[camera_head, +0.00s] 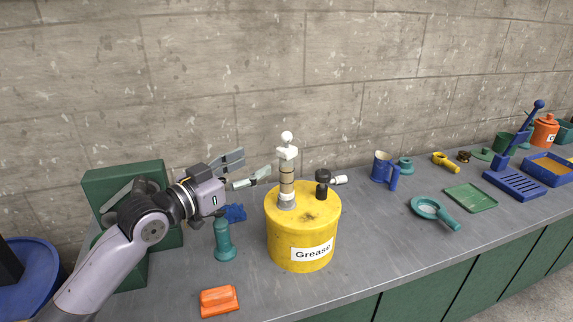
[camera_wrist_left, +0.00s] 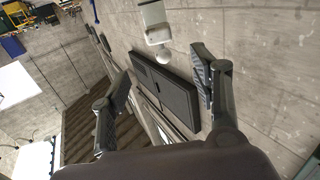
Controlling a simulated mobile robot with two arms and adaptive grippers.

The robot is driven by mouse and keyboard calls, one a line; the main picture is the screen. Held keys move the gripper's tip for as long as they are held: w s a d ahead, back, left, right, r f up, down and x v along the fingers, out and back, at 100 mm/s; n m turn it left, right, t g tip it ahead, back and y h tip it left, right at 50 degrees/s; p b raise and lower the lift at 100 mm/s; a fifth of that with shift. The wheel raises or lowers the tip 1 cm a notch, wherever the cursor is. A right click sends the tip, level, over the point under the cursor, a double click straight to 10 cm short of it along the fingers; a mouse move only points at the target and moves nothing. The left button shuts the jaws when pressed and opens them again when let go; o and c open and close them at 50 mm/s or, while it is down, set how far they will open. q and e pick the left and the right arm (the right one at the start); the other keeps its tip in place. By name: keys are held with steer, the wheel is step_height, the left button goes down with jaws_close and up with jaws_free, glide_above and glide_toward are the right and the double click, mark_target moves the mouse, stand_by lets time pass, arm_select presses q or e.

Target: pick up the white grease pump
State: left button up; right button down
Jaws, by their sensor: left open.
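The white grease pump (camera_head: 287,172) stands upright on the lid of the yellow grease drum (camera_head: 302,240). It has a whitish tube with tan bands, a head block and a round white knob on top. My left gripper (camera_head: 253,168) comes in from the left, just left of the pump's upper part, open and apart from it. In the left wrist view the open fingers (camera_wrist_left: 158,95) have nothing between them, and the white pump head (camera_wrist_left: 154,22) with its knob shows beyond them at the top. My right gripper is not in view.
A black fitting with a white end (camera_head: 324,184) stands on the lid right of the pump. A teal bottle (camera_head: 223,240), a blue item (camera_head: 234,213) and an orange block (camera_head: 219,301) lie near my left arm. A wall runs behind the bench (camera_head: 372,246).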

mark_target(283, 149)
arm_select(q)
steer(key=p+x, duration=0.2)
steer(key=x, duration=0.5)
steer(key=shift+w+d+p, duration=0.4)
steer(key=shift+w, duration=0.05)
steer(key=p+x, duration=0.1)
steer(key=x, duration=0.2)
steer(key=shift+w+d, duration=0.15)
steer(key=shift+w, duration=0.05)
steer(key=shift+w+d+f+p, duration=0.2)
steer(key=shift+w+d+p, duration=0.1)
steer(key=shift+a, duration=0.1)
steer(key=shift+c, duration=0.6)
jaws_close()
steer(key=shift+r, duration=0.1)
